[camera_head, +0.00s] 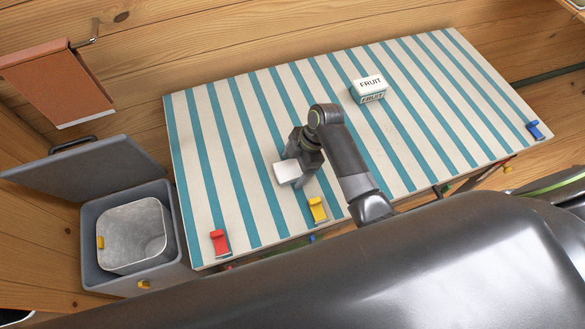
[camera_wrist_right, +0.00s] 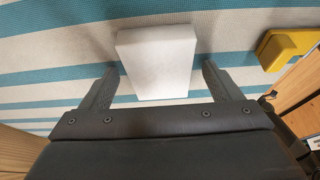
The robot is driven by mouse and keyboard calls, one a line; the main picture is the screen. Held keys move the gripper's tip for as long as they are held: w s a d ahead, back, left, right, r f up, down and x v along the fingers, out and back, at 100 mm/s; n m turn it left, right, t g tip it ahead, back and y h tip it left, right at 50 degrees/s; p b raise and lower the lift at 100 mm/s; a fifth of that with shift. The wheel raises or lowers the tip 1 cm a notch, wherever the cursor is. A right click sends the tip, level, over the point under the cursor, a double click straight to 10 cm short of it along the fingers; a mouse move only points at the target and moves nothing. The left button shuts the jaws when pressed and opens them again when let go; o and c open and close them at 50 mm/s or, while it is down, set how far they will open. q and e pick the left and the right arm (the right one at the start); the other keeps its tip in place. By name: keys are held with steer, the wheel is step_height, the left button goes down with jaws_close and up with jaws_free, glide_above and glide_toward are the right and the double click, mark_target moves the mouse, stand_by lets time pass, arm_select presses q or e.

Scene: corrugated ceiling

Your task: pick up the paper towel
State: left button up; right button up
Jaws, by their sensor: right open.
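The paper towel, a white flat block (camera_head: 287,173), lies on the striped table left of the middle. It also shows in the right wrist view (camera_wrist_right: 158,62). My right gripper (camera_head: 297,167) is low over the table at the block. In the right wrist view its two fingers stand apart, one on each side of the block's near part, with a gap visible on both sides. It is open and not gripping. My left gripper is not in view.
The table has a blue-and-white striped cover (camera_head: 240,120). A yellow clip (camera_head: 317,209) sits close to the gripper at the near edge, a red clip (camera_head: 220,242) left of it. A white FRUIT box (camera_head: 369,88) stands farther back. An open grey bin (camera_head: 183,238) stands left.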

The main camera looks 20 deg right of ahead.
mark_target(295, 168)
steer(key=shift+c, duration=0.5)
steer(key=c, duration=1.1)
steer(key=shift+o, duration=0.2)
step_height(295, 168, up, 10)
steer(key=shift+r, duration=0.15)
steer(key=o, duration=0.5)
steer(key=c, duration=0.3)
